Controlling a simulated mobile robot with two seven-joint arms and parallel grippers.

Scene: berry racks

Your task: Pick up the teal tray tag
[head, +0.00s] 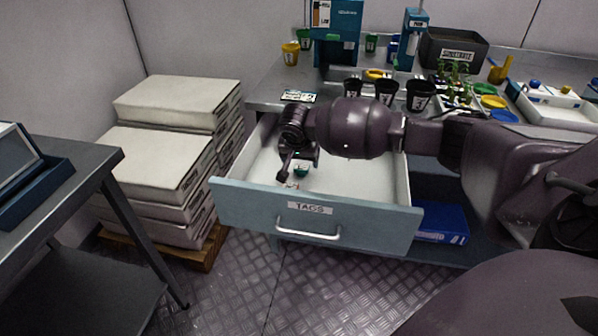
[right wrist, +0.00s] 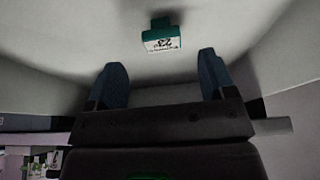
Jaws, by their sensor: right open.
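The teal tray tag (head: 302,171) lies on the white floor of the open drawer marked TAGS (head: 255,200). In the right wrist view the tag (right wrist: 162,37) shows a teal body and a white label with dark print. My right gripper (head: 298,167) reaches down into the drawer close to the tag. In the right wrist view its two fingers (right wrist: 160,78) are spread wide with nothing between them, and the tag lies beyond the fingertips, roughly centred. The gripper partly covers the tag's surroundings in the head view. My left gripper is not in view.
The drawer's walls and blue-grey front surround my right gripper. The metal counter (head: 265,92) above it holds black cups (head: 420,94), a dark box (head: 452,50) and a white tray (head: 560,103). Stacked white boxes (head: 165,160) stand left of the drawer. A blue binder (head: 442,224) lies below.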

